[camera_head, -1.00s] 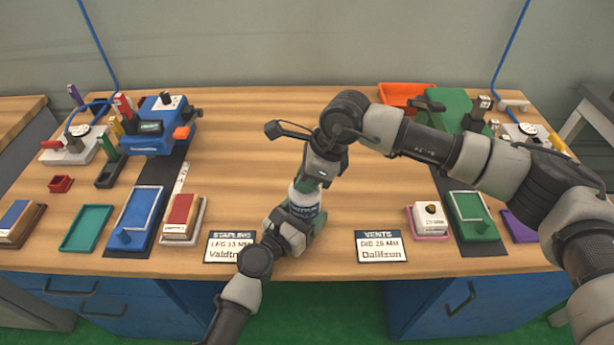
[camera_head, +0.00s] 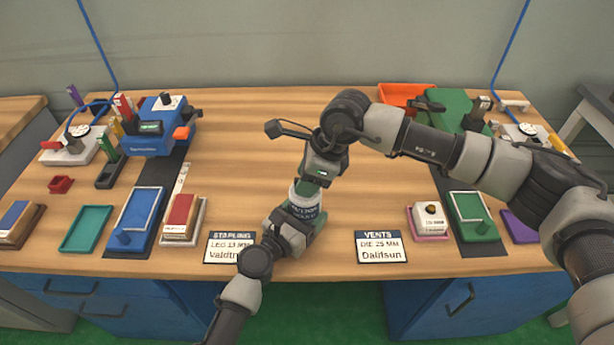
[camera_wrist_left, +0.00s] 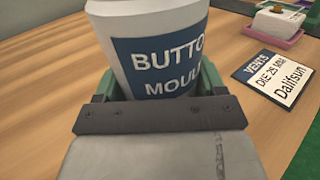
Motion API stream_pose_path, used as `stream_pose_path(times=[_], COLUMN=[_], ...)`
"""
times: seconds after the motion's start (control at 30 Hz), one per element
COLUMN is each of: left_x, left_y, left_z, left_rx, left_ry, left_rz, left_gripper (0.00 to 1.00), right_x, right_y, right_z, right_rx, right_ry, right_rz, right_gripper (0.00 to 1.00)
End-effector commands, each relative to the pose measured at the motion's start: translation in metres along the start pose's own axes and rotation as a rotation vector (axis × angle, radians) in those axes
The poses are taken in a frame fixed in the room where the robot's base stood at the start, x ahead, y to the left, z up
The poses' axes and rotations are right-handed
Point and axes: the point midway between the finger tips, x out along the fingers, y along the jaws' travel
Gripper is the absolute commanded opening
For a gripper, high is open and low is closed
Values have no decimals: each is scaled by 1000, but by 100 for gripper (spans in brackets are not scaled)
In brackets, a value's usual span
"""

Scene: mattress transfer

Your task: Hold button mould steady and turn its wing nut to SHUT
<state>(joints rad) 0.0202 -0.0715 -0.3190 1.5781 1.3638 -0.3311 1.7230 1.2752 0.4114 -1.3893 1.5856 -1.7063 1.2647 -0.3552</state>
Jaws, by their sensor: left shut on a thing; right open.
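The button mould (camera_head: 305,199) is a white cylinder with a dark blue label. It stands upright near the middle of the table. In the left wrist view the mould (camera_wrist_left: 160,50) fills the space between green fingers, its label partly cut off. My left gripper (camera_head: 302,222) is shut on the lower part of the mould, from the front. My right gripper (camera_head: 318,180) is open and points down over the top of the mould. The wing nut is hidden behind the right gripper, so its position cannot be seen.
A "Stapling" card (camera_head: 230,247) and a "Vents" card (camera_head: 381,246) lie at the front edge. Blue tray (camera_head: 134,218), teal tray (camera_head: 87,229) and blue machine (camera_head: 160,128) stand left. Green tray (camera_head: 470,215) and orange bin (camera_head: 402,92) stand right. The table centre behind is clear.

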Motion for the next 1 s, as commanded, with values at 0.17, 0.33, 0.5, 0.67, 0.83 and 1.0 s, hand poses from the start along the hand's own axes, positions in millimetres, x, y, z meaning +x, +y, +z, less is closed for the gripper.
stream_pose_path(times=[0.17, 0.33, 0.5, 0.67, 0.83, 1.0], left_x=[1, 1, 1, 1, 1, 1], left_y=[0, 0, 0, 0, 0, 0], left_z=[3, 3, 2, 2, 2, 2], left_rx=[0, -1, -1, -1, -1, -1], left_ry=[-5, -5, -5, -5, -5, -5], left_rz=[1, 1, 1, 1, 1, 1], left_gripper=[24, 24, 24, 24, 24, 24], right_x=[-26, -64, -96, -113, -118, -118], right_y=[-1, -2, -2, -1, -1, -1], right_z=[0, 0, 0, 0, 0, 0], right_rx=[0, 1, 2, 1, 1, 1], right_ry=[-1, -2, -2, -2, -1, -1], right_rz=[-4, -6, -5, -2, -2, -2], right_gripper=[40, 40, 40, 40, 40, 40])
